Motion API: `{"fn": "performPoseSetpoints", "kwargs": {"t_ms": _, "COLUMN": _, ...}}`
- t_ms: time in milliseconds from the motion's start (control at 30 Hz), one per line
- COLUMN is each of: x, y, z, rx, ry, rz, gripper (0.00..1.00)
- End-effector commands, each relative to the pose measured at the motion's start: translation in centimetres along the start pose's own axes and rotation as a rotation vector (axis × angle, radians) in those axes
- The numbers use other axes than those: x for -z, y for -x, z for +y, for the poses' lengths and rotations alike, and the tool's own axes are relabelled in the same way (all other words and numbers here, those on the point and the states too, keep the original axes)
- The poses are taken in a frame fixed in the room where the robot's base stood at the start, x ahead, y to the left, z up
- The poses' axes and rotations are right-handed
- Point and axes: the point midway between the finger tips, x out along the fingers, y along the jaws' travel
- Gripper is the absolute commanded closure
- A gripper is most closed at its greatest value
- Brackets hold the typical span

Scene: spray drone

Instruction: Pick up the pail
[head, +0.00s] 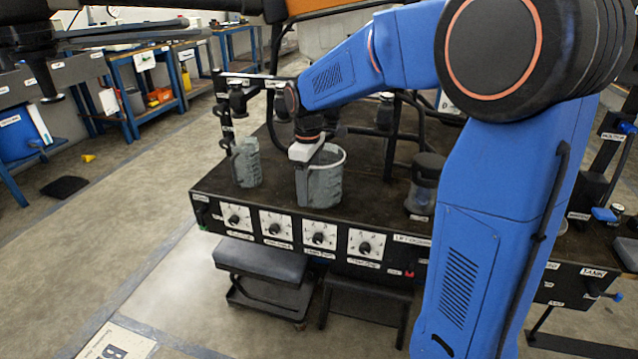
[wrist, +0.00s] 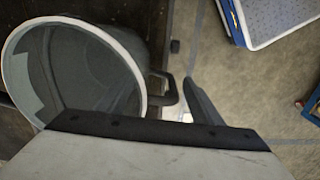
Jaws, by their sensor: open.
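The pail (head: 322,186) is grey-green with a white rim and stands upright on the dark bench top. My gripper (head: 312,150) is over its rim, pointing down, and hides part of the opening. In the wrist view the pail (wrist: 95,75) fills the left side, and I look down into its empty-looking inside. A dark handle (wrist: 167,90) sticks out from its right side. My open gripper (wrist: 122,80) has one dark finger outside the pail, right of the handle. The other finger seems to be over the opening; whether either touches the pail is unclear.
A grey-green jug-like container (head: 247,163) stands left of the pail on the bench (head: 375,205). A dark lidded canister (head: 425,185) stands to the right. Knobs line the bench front. Black pipes rise behind the pail. A stool (head: 262,262) stands below.

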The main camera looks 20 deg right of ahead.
Motion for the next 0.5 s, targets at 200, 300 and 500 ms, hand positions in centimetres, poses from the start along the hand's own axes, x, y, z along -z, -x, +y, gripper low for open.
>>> {"fn": "performPoseSetpoints", "kwargs": {"t_ms": 200, "x": 0.00, "y": 0.03, "z": 0.00, "rx": 0.000, "ry": 0.000, "rz": 0.000, "gripper": 0.64}}
{"fn": "performPoseSetpoints", "kwargs": {"t_ms": 300, "x": 0.00, "y": 0.03, "z": -0.01, "rx": 0.000, "ry": 0.000, "rz": 0.000, "gripper": 0.86}}
{"fn": "performPoseSetpoints", "kwargs": {"t_ms": 500, "x": 0.01, "y": 0.05, "z": 0.00, "rx": 0.000, "ry": 0.000, "rz": 0.000, "gripper": 0.86}}
